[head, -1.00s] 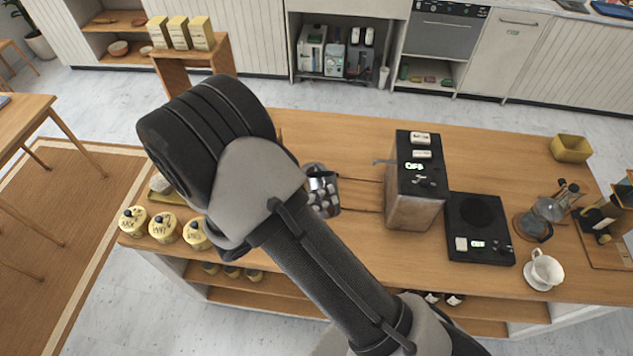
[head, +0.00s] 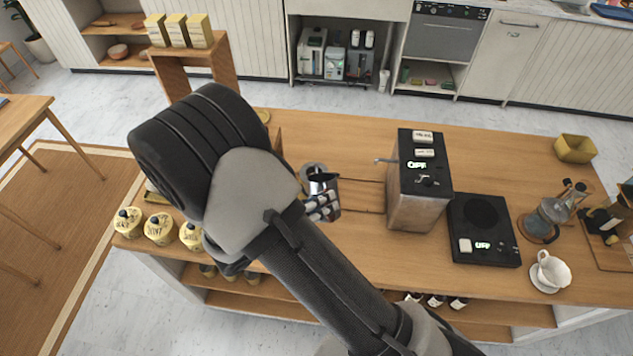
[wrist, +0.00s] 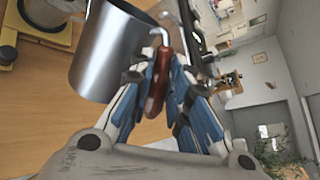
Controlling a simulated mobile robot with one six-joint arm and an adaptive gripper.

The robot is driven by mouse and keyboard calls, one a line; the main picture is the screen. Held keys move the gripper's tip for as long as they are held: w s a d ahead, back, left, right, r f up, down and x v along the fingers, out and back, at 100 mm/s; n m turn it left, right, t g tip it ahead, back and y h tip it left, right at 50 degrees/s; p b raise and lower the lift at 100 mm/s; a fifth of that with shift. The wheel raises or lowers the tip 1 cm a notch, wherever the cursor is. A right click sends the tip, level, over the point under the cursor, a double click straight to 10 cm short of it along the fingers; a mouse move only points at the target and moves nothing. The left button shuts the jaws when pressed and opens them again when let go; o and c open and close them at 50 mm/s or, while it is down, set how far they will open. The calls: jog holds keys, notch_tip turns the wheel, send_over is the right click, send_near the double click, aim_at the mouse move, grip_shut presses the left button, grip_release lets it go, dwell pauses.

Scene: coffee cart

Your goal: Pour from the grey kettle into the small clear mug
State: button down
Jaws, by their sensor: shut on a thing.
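The grey kettle (wrist: 110,50) is a smooth metal vessel with a red-brown handle (wrist: 158,82), held tilted above the counter. In the head view part of the kettle (head: 320,184) shows beside my forearm. My gripper (wrist: 160,70) is shut on the handle, with blue-and-white fingers on both sides of it. A see-through cup, seemingly the small clear mug (wrist: 45,14), stands on a yellow tray (wrist: 66,38) at the wrist view's top left, cut off by the edge. In the head view my arm hides the mug.
Several yellow canisters (head: 160,228) line the counter's left front. A black-topped machine (head: 420,180), a black hotplate (head: 483,228), a white cup on a saucer (head: 543,289) and a glass pot (head: 540,226) stand to the right. Bare wood lies behind the kettle.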

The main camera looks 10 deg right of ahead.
notch_tip(320, 180, down, 11)
jog(key=s+m+t+h+b, duration=0.1)
jog(key=m+t+h+b, duration=0.1)
jog(key=b, duration=1.5)
jog(key=shift+m+t+b, duration=0.35)
jog(key=shift+m+t, duration=0.25)
jog(key=shift+m, duration=0.7)
dwell(0.4)
jog(key=shift+s+r, duration=0.1)
jog(key=shift+r, duration=0.05)
notch_tip(320, 180, up, 5)
jog(key=p, duration=0.4)
dwell(0.5)
